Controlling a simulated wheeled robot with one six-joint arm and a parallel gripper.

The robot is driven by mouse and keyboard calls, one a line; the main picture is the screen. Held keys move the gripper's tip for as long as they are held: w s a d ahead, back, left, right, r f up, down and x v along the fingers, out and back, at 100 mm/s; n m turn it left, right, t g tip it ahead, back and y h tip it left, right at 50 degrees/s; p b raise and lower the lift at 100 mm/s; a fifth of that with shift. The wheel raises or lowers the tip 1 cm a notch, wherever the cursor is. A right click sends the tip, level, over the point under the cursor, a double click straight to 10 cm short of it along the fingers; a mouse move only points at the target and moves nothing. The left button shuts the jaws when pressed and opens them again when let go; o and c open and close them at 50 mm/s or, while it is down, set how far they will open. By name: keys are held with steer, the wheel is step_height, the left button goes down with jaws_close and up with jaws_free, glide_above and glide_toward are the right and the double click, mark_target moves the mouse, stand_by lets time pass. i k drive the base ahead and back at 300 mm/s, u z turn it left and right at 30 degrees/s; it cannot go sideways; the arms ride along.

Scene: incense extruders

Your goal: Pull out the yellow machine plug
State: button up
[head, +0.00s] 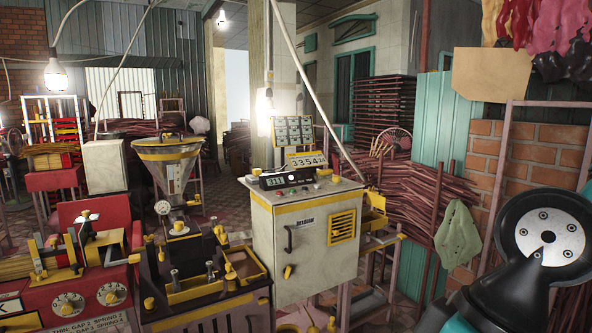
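Several small yellow parts show in the head view, and I cannot tell for sure which is the machine plug. One yellow piece (288,271) sits low on the front of the white control cabinet (289,236). Other yellow knobs and fittings (179,226) are on the dark extruder machine (204,312) left of the cabinet. My gripper is not in view. Only a black and teal part of my arm shows at the lower right, apart from the machines.
A red machine with dials (69,303) stands at the left. A metal hopper (167,152) rises above the extruder. Bundles of red sticks (405,200) and a brick wall (520,165) are at the right. A patch of floor behind the cabinet is clear.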

mark_target(257, 172)
steer(key=z, duration=0.55)
steer(key=i, duration=1.75)
steer(key=u, duration=0.95)
steer(key=i, duration=0.7)
steer(key=u, duration=0.85)
steer(key=i, duration=0.6)
